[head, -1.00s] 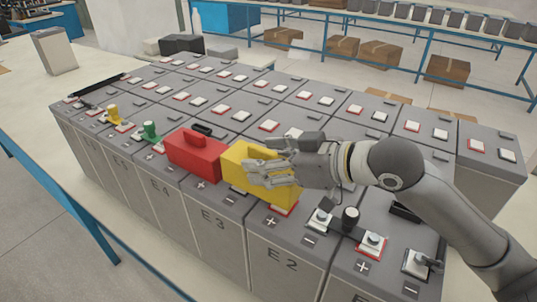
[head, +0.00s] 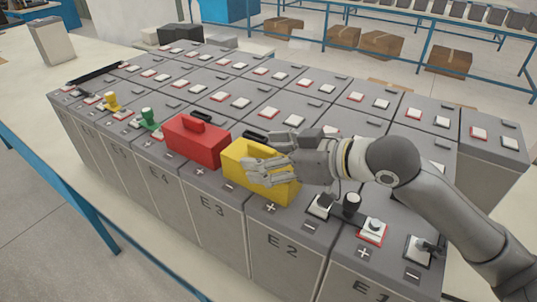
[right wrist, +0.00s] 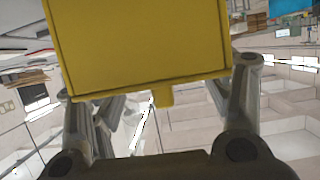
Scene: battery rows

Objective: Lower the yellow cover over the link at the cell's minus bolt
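The yellow cover (head: 250,178) is a box in the grip of my right gripper (head: 270,157). It sits across the front tops of cells E3 and E2, behind E3's minus mark and E2's plus mark. Its lower edge is at or very near the cell tops; I cannot tell whether it touches. The link and bolts under it are hidden. In the right wrist view the yellow cover (right wrist: 140,45) fills the space between the fingers (right wrist: 160,105). My left gripper is not in view.
A red cover (head: 195,143) stands just left of the yellow one. To the right, a black link (head: 345,213) with a black knob joins E2 and E1. Green (head: 149,119) and yellow (head: 111,102) pieces stand farther left. A black bar (head: 95,74) lies at the back left.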

